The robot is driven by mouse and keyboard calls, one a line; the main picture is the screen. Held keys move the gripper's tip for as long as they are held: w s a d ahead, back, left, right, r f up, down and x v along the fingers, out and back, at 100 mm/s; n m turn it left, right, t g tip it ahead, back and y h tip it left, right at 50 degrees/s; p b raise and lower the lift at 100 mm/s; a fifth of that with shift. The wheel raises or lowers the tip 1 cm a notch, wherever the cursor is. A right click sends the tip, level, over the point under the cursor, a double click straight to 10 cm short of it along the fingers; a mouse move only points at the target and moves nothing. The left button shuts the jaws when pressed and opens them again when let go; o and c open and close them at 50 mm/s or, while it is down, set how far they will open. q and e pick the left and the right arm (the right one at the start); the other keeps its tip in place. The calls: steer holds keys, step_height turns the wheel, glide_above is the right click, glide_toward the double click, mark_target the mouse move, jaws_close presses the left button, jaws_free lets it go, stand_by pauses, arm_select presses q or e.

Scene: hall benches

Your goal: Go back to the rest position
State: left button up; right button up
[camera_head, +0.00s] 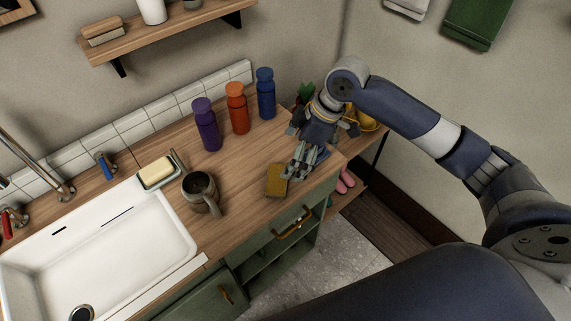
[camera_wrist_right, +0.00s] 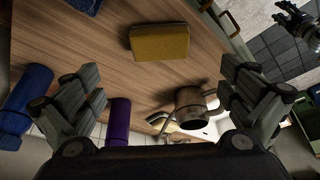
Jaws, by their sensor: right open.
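My right gripper (camera_head: 300,168) is above the right end of the wooden counter (camera_head: 245,195), fingers pointing down. In the right wrist view the same gripper (camera_wrist_right: 163,72) has its fingers wide apart with nothing between them. A yellow-brown sponge (camera_head: 276,180) lies on the counter just left of the fingertips in the head view. It also shows in the wrist view (camera_wrist_right: 158,43), apart from the fingers. A small part of what looks like my left gripper (camera_wrist_right: 294,20) shows at the upper right of the wrist view; its jaws are unclear. It is not in the head view.
Purple (camera_head: 206,125), orange (camera_head: 237,108) and blue (camera_head: 265,93) bottles stand along the back. A metal mug (camera_head: 202,193) and soap dish (camera_head: 157,173) are near the white sink (camera_head: 110,245). A blue item (camera_wrist_right: 86,5) lies partly hidden near my gripper.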

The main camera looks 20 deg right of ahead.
steer(key=shift+s+d+r, duration=0.15)
steer(key=shift+d+r, duration=0.1)
steer(key=shift+r, duration=0.35)
